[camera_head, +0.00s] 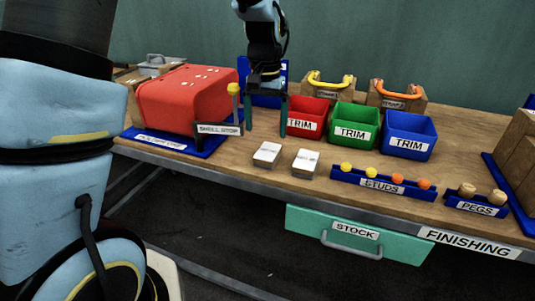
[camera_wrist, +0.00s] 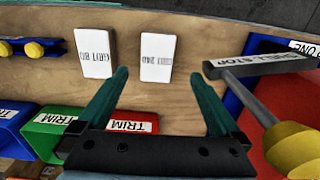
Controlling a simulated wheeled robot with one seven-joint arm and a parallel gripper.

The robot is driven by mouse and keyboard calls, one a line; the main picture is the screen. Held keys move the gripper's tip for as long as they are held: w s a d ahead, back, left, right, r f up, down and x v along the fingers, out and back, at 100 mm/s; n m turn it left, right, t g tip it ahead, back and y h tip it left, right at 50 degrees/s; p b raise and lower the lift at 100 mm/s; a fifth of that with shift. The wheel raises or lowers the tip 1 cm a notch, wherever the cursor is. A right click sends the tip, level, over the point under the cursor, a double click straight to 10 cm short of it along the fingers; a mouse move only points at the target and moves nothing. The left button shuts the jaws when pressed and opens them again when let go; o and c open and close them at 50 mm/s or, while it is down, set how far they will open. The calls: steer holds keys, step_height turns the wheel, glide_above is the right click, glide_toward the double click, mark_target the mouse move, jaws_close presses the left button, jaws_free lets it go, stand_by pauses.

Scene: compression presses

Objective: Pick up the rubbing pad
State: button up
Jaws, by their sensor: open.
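Two white-topped grit pads lie flat, side by side, near the table's front edge. The left pad (camera_head: 267,155) is the right one in the wrist view (camera_wrist: 158,57); the right pad (camera_head: 305,163) is the left one there (camera_wrist: 95,55). Both carry grit labels, not fully readable; I cannot tell which is the rubbing pad. My gripper (camera_head: 266,116) points down behind the pads in the head view, open and empty. In the wrist view its fingertips (camera_wrist: 160,75) are spread, with the pad nearer the shell stop showing between and beyond them.
The shell stop (camera_head: 218,129) with its yellow-topped post stands close beside my gripper, by the red shell (camera_head: 185,98). Red (camera_head: 307,118), green (camera_head: 354,126) and blue (camera_head: 408,136) trim bins stand behind the pads. A studs rack (camera_head: 382,184) sits to their right.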

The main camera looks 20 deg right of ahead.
mark_target(268, 151)
steer(key=shift+s+d+f+p, duration=0.15)
steer(key=shift+f+p, duration=0.35)
steer(key=shift+f, duration=1.25)
steer(key=shift+d+f+p, duration=0.1)
steer(key=shift+f+p, duration=0.35)
steer(key=shift+f, duration=1.25)
steer(key=shift+c, duration=0.4)
steer(key=c, duration=1.3)
step_height(268, 151, up, 10)
steer(key=b, duration=0.2)
